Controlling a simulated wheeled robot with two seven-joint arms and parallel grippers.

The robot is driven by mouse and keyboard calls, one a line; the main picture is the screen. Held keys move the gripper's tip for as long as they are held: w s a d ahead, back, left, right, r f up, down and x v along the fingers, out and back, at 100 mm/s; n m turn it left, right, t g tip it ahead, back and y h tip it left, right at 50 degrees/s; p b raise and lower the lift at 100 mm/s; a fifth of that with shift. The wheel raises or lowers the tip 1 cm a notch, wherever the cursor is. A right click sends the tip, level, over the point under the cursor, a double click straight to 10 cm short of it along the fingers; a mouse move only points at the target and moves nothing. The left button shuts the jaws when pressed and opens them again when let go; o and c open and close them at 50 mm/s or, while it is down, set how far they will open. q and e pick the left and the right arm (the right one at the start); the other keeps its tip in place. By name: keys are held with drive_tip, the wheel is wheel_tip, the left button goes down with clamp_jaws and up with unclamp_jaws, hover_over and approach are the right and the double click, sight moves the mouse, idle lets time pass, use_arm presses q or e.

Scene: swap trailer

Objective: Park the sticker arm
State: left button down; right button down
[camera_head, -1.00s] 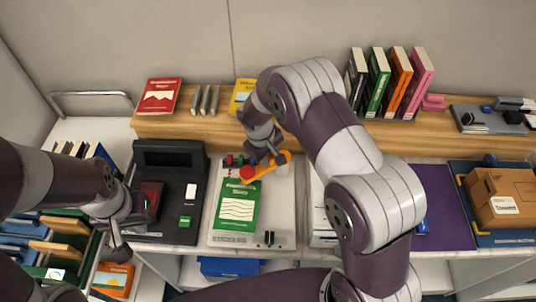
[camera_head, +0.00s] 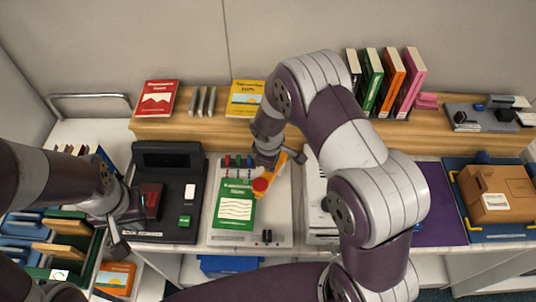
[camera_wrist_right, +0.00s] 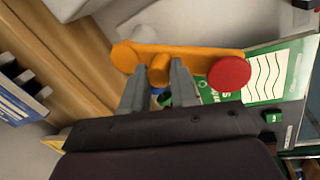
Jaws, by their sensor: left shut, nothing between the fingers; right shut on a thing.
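The sticker arm (camera_head: 271,180) is an orange bar with a red round pad (camera_head: 260,185) on its near end. It is mounted on a pale machine bed (camera_head: 280,225). The red pad overlaps the upper right edge of a green book (camera_head: 235,207) lying on the bed. My right gripper (camera_wrist_right: 169,72) is shut on the orange knob (camera_wrist_right: 159,68) standing up from the bar, as the right wrist view shows. In the head view my right wrist partly hides the far end of the bar. My left gripper (camera_head: 121,248) is shut and empty, left of the black scanner unit.
A black machine (camera_head: 165,215) with a green button stands left of the bed. A wooden shelf (camera_head: 220,128) with books runs behind. A crate with several books (camera_head: 60,245) is at lower left. A brown box (camera_head: 490,195) sits in a blue tray at right.

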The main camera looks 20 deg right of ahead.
drive_tip(key=n+p, duration=0.1)
drive_tip(key=s+d+n+p, duration=0.1)
drive_tip(key=n+p, duration=0.1)
drive_tip(key=shift+d+r+y, duration=0.2)
drive_tip(key=shift+d+y, duration=0.05)
drive_tip(key=shift+y, duration=0.05)
drive_tip(key=shift+s+d+f+n+y+p, duration=0.15)
drive_tip(key=shift+d+n+y+p, duration=0.25)
drive_tip(key=shift+n+p, duration=0.75)
drive_tip(key=shift+d, duration=0.1)
drive_tip(key=c, duration=0.9)
unclamp_jaws()
drive_tip(key=shift+o, duration=0.2)
drive_tip(key=shift+d, duration=0.1)
wheel_tip(320, 180, up, 12)
drive_tip(key=s+p, duration=0.2)
drive_tip(key=p, duration=0.2)
drive_tip(key=shift+s, duration=0.3)
